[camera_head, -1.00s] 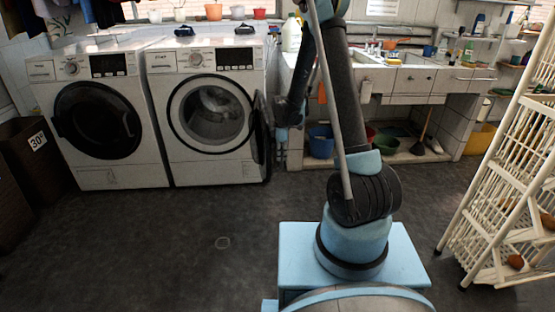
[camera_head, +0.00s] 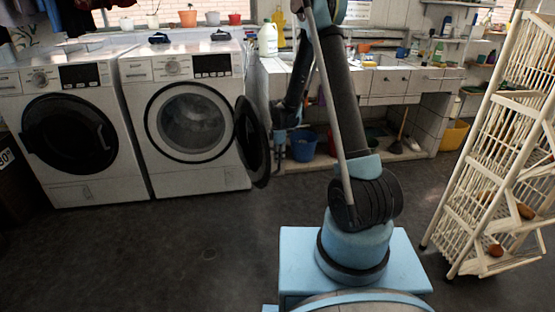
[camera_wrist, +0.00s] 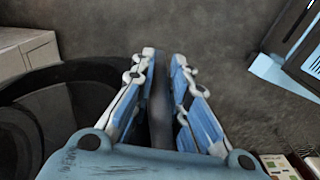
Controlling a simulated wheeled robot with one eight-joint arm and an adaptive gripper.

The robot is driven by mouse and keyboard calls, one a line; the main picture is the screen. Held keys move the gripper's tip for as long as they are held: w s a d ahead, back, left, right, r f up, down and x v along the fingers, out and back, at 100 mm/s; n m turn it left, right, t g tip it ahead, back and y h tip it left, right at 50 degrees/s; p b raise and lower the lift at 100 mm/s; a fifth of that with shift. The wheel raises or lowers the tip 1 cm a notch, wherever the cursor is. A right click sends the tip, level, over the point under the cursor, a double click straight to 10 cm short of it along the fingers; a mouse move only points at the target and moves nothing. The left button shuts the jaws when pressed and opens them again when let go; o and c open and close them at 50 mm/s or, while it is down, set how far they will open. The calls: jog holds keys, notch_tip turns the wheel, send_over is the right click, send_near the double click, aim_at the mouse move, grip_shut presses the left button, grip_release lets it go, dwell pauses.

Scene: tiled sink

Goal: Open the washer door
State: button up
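The right washer (camera_head: 190,110) is white, and its round dark door (camera_head: 252,142) stands open, swung out to the right side of the opening. The drum opening (camera_head: 192,122) is exposed. The left washer (camera_head: 75,120) has its dark round door shut. My gripper (camera_head: 280,158) hangs down just right of the open door; its tips are small and hard to make out in the head view. In the wrist view, my gripper (camera_wrist: 163,58) has a narrow gap between its fingertips with floor visible and nothing held. The dark door (camera_wrist: 70,100) is left of the fingers; contact is unclear.
A tiled sink counter (camera_head: 385,85) stands behind my arm, with a blue bucket (camera_head: 302,146) below it. A white slatted rack (camera_head: 500,150) stands at the right. The dark floor (camera_head: 140,250) in front of the washers is clear.

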jog(key=shift+o, duration=1.2)
jog(key=shift+r, duration=0.1)
notch_tip(320, 180, up, 12)
jog(key=shift+f, duration=0.2)
